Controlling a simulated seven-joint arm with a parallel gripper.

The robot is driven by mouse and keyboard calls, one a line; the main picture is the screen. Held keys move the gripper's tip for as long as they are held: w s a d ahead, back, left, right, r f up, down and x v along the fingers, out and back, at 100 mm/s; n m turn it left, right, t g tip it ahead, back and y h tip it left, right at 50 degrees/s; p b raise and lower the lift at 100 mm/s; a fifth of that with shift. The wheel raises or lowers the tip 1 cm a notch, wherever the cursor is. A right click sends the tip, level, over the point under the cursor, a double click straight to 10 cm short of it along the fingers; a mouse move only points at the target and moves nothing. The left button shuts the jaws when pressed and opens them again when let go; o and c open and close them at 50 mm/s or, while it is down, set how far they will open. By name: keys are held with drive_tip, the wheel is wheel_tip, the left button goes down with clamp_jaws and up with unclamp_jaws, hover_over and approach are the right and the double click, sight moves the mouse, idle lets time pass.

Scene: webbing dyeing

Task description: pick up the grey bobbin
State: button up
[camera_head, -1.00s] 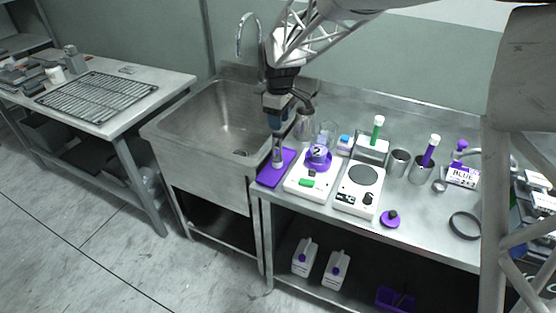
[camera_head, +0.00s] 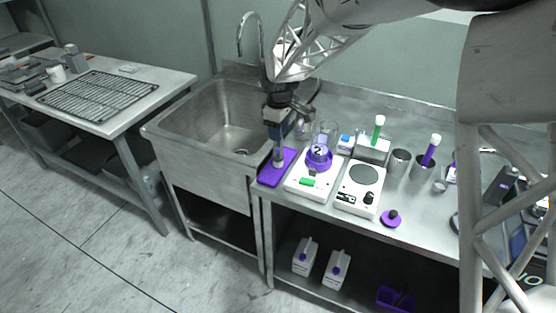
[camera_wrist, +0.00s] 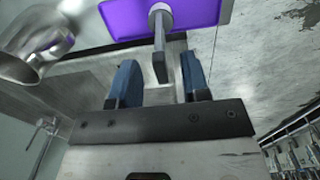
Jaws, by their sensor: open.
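The grey bobbin (camera_head: 279,160) stands on a purple tray (camera_head: 268,180) at the front edge of the steel counter, beside the sink. In the wrist view the bobbin (camera_wrist: 160,38) shows as a pale round end and a grey bar, over the purple tray (camera_wrist: 205,12). My gripper (camera_head: 278,142) is above the bobbin, pointing down. In the wrist view my gripper (camera_wrist: 158,75) is open, with a blue finger on either side of the bobbin's near end in the picture. There is a visible gap to each finger. I cannot tell how deep the bobbin reaches between them.
A scale (camera_head: 311,186) with a purple-based glass beaker stands just right of the tray, and a white hotplate (camera_head: 358,190) beyond it. The sink basin (camera_head: 215,118) is on the left, with a tall tap (camera_head: 240,38). A metal vessel (camera_wrist: 35,45) is close to the gripper.

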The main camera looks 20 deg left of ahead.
drive_tip(key=shift+a+f, duration=0.1)
drive_tip(key=shift+f, duration=1.6)
clamp_jaws()
